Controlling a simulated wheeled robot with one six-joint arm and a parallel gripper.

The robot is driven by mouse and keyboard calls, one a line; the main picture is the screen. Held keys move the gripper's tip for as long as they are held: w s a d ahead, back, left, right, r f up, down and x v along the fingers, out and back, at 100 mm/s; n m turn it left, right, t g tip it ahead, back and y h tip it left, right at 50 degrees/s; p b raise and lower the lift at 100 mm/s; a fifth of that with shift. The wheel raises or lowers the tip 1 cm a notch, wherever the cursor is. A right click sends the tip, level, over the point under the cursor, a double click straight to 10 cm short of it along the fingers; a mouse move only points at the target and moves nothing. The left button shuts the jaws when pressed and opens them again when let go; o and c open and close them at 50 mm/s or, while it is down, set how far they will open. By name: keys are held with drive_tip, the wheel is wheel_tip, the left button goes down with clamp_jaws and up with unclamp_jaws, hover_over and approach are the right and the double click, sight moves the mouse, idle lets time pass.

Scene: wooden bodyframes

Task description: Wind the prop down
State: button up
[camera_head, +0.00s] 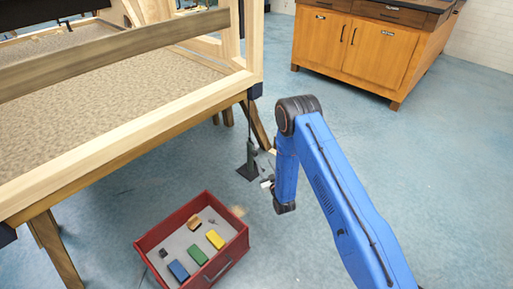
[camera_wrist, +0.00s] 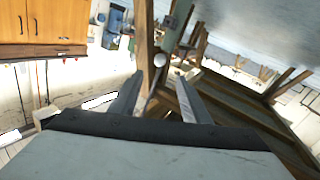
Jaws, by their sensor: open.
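The prop (camera_head: 250,160) is a dark upright post on a flat black foot, standing on the floor under the near right corner of the wooden frame (camera_head: 120,135). My gripper (camera_head: 267,182) is just right of the prop's lower part, and I see no contact. In the wrist view my gripper (camera_wrist: 160,80) has its two fingers apart with nothing held between them. Just past the fingertips, a pale round knob (camera_wrist: 159,60) shows beside a grey-green post, which looks like part of the prop (camera_wrist: 178,22). The prop's far side is hidden.
A red tray (camera_head: 147,252) with several small coloured blocks lies on the floor to the left. Wooden trestle legs (camera_head: 52,245) stand under the frame. A wooden cabinet (camera_head: 355,45) is at the back. The blue floor between cabinet and arm is clear.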

sight(257, 148)
drive_tip(key=x, duration=1.5)
drive_tip(key=shift+w, duration=0.15)
drive_tip(key=shift+c, duration=0.4)
clamp_jaws()
